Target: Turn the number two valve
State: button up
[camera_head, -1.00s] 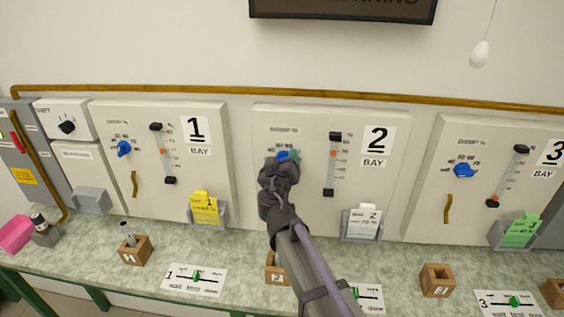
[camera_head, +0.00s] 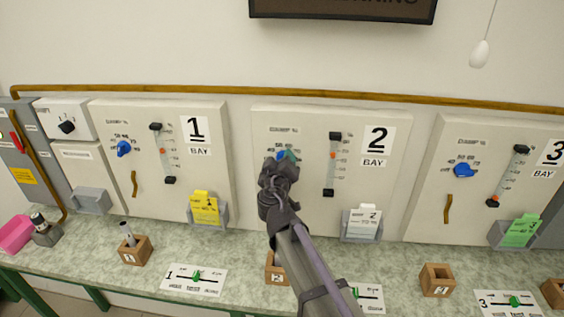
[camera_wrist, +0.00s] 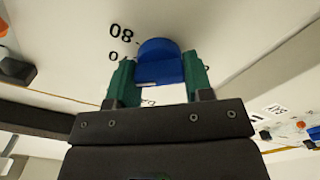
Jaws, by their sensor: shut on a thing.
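The blue valve knob of bay 2 (camera_wrist: 160,62) sits on the white panel marked 2 (camera_head: 300,200). In the head view only a bit of its blue (camera_head: 281,157) shows past my wrist. My gripper (camera_wrist: 158,80) has its two green fingers on either side of the knob and is shut on it. The wrist view shows a printed 80 on the panel at the knob's upper left. In the head view my arm hides the panel below the knob.
The bay 2 gauge (camera_head: 332,165) with black ends and an orange mark is right of my gripper. Bays 1 (camera_head: 123,148) and 3 (camera_head: 463,170) have like blue knobs.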

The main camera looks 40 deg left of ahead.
jog(key=n, duration=0.4)
jog(key=shift+f, duration=0.1)
jog(key=n, duration=1.1)
jog(key=shift+f, duration=0.15)
jog(key=n, duration=0.4)
jog(key=shift+b, duration=0.3)
jog(key=n, duration=0.3)
jog(key=shift+f+n, duration=0.1)
jog(key=shift+n, duration=0.2)
jog(key=n, duration=0.3)
jog(key=shift+d+n, duration=0.1)
jog(key=shift+n, duration=2.2)
jog(key=shift+w, duration=0.1)
